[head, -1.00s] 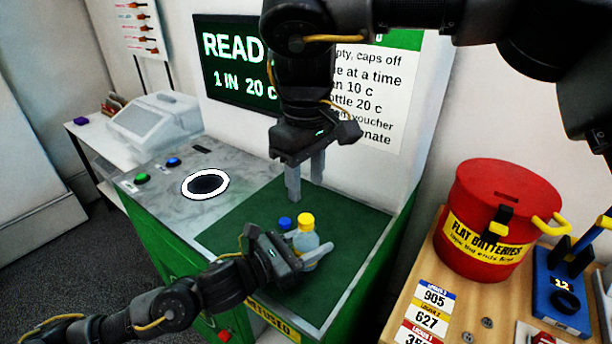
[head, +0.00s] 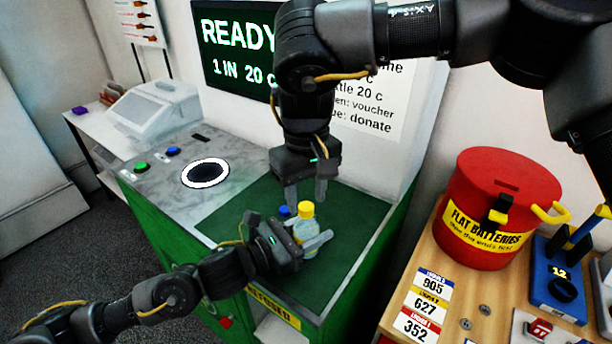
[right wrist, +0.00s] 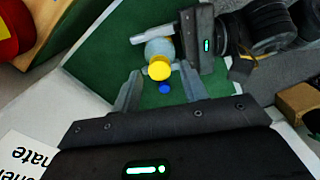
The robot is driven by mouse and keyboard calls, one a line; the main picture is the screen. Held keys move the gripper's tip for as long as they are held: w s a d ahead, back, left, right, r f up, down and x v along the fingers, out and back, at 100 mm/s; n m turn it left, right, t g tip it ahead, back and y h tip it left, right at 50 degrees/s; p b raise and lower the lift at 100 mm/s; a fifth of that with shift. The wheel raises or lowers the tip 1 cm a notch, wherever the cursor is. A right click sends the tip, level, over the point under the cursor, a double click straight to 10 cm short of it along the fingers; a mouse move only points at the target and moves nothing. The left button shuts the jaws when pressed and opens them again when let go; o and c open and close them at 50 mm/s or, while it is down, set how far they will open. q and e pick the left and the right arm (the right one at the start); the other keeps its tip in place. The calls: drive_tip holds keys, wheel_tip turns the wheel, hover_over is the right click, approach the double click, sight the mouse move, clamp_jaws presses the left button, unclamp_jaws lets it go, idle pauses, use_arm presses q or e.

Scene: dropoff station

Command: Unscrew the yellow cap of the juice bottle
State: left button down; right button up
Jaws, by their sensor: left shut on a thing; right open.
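The juice bottle (head: 304,228) is pale and clear with a yellow cap (head: 306,209). It stands upright on the green mat. My left gripper (head: 312,245) is shut on the bottle's body from the front. My right gripper (head: 306,192) points down, open and empty, just above and behind the yellow cap. In the right wrist view the bottle (right wrist: 160,50) and its yellow cap (right wrist: 159,70) show beyond and between the open fingers (right wrist: 158,95), apart from them.
A blue cap (head: 284,212) shows beside the bottle; what it belongs to is mostly hidden. The green mat (head: 350,212) is otherwise clear. A ringed round opening (head: 205,173) lies left. A red battery bin (head: 500,200) stands on a wooden table at right.

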drive_tip(key=shift+f, duration=0.75)
drive_tip(key=shift+c, duration=0.4)
